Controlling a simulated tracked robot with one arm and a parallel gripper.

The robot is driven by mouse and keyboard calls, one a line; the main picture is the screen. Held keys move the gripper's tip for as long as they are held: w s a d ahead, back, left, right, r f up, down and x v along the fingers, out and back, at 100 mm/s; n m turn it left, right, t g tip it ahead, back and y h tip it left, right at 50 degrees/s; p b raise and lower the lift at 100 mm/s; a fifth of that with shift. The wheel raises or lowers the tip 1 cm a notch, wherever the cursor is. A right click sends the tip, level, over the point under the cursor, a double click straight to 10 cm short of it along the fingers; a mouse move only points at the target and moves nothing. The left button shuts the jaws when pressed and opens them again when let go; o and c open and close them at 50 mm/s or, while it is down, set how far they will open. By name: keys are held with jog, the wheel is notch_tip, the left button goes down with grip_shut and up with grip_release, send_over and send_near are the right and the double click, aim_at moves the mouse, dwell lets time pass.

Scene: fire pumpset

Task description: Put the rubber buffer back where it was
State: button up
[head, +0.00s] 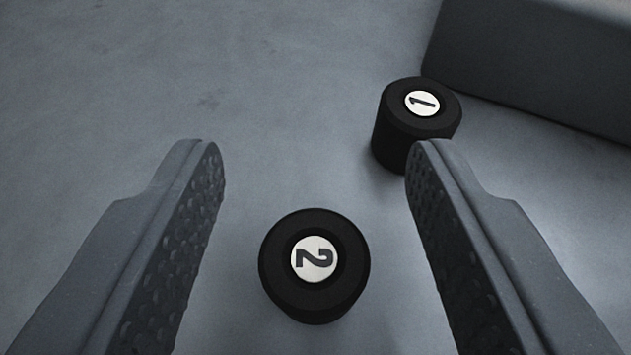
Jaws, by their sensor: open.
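A black round rubber buffer with a white disc marked 2 (282,285) stands upright on the grey floor, low in the middle of the head view. A second black buffer marked 1 (394,135) stands upright farther off, up and to the right. My gripper (314,148) is open and empty. Its two textured jaws show left and right of buffer 2, with a visible gap on each side. The right jaw tip overlaps the lower edge of buffer 1 in the picture; I cannot tell whether they touch.
A dark block with a straight edge (540,60) stands at the upper right, close behind buffer 1. The grey floor (200,70) at the upper left is clear.

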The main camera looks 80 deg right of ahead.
jog(key=shift+s+d+f+p, duration=0.2)
jog(key=shift+s+f+p, duration=0.2)
jog(key=shift+p, duration=0.3)
jog(key=v, duration=0.5)
jog(key=p+v, duration=0.1)
jog(key=v, duration=0.2)
jog(key=shift+w+r, duration=0.3)
jog(key=shift+w, duration=0.15)
jog(key=shift+r, duration=0.15)
jog(key=w+d+r+n+t+y, duration=0.1)
jog(key=d+r+n+t+y, duration=0.15)
jog(key=r, duration=0.95)
jog(key=d+r+n+t+y, duration=0.2)
jog(key=d+r+n+y, duration=0.15)
jog(key=r, duration=0.95)
jog(key=s+r+n+t+y, duration=0.3)
jog(key=s+r+n+t, duration=0.1)
jog(key=r, duration=0.9)
jog(key=s+d+r+n+t+y, duration=0.1)
jog(key=s+r+n+t+y, duration=0.3)
jog(key=s+r, duration=0.4)
notch_tip(320, 180, up, 5)
jog(key=shift+r+n, duration=0.1)
jog(key=shift+n, duration=0.8)
